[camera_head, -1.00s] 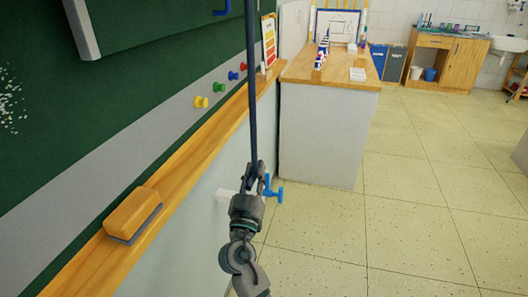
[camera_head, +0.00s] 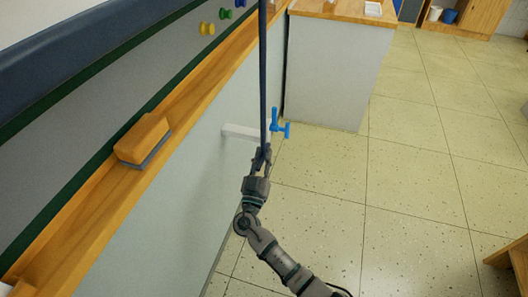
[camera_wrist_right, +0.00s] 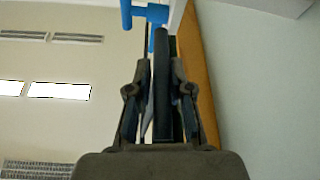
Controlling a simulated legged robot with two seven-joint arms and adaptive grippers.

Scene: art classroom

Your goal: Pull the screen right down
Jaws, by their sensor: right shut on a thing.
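The screen (camera_head: 45,17) shows as a pale strip in the upper left corner of the head view, with a thick dark blue bar (camera_head: 95,48) along its lower edge. The bar hangs in front of the board, above the wooden ledge. My right gripper (camera_head: 261,160) is shut on a long dark blue rod (camera_head: 263,75) that runs up out of the head view. The right wrist view shows the rod (camera_wrist_right: 163,75) upright between my two fingers. The rod's upper end is hidden. My left gripper is not in view.
A wooden ledge (camera_head: 200,84) runs below the board, with an orange eraser (camera_head: 143,138) on it. A white bracket with a blue fitting (camera_head: 280,125) juts from the wall beside the rod. A cabinet (camera_head: 328,75) stands beyond it.

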